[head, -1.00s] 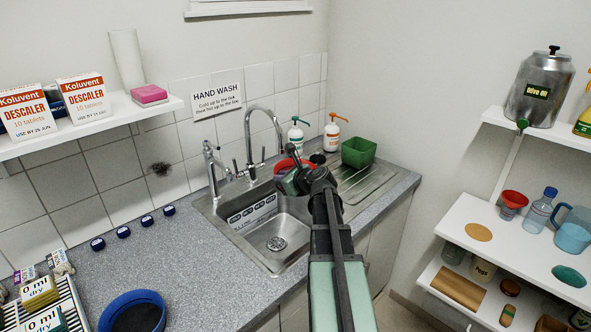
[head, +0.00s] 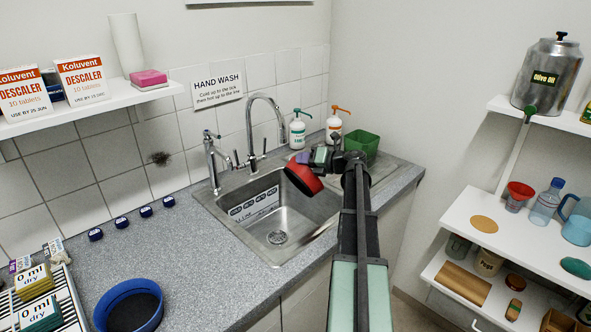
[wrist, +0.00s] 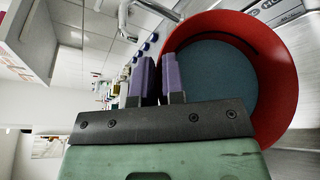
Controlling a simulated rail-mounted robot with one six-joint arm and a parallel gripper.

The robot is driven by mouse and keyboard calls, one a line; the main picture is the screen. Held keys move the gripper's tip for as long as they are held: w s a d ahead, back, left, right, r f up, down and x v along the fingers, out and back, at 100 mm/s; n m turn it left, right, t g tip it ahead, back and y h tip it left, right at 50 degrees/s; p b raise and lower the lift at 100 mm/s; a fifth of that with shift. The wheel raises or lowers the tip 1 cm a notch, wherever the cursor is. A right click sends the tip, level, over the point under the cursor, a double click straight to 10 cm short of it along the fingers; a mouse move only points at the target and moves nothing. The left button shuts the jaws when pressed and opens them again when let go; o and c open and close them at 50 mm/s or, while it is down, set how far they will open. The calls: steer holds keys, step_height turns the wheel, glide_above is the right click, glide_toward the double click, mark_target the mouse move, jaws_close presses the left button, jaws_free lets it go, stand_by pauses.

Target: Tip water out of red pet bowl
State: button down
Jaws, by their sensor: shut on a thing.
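The red pet bowl (head: 305,178) is in my gripper, tipped steeply on its side above the sink (head: 275,215). Its dark opening seems to face left and down in the head view. In the wrist view the red bowl (wrist: 277,45) fills the upper right, with a blue-grey round face inside the red ring. I cannot tell whether water is in it. My gripper (head: 317,160) is shut on the bowl's edge; its purple fingers (wrist: 159,72) also show in the wrist view. No falling stream of water is visible.
The tall curved tap (head: 270,110) and a smaller tap (head: 211,160) stand behind the sink. Pump bottles (head: 297,130) and a green tub (head: 362,143) stand at the back right. A blue bowl (head: 127,290) stands front left. Counter between it and the sink is clear.

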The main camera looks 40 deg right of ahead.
steer(key=shift+w+d+f+m+t+y+b, duration=0.1)
steer(key=shift+d+f+m+t+y+b, duration=0.2)
steer(key=shift+d+m+b, duration=0.55)
steer(key=shift+w+d+f+m+t+y+b, duration=0.1)
steer(key=shift+d+f+m+t+y+b, duration=0.25)
steer(key=shift+d+m+b, duration=0.5)
steer(key=shift+d+f+m+t+y+b, duration=0.15)
steer(key=shift+d+f+m+b, duration=0.35)
steer(key=shift+m, duration=0.5)
steer(key=shift+d+r, duration=0.1)
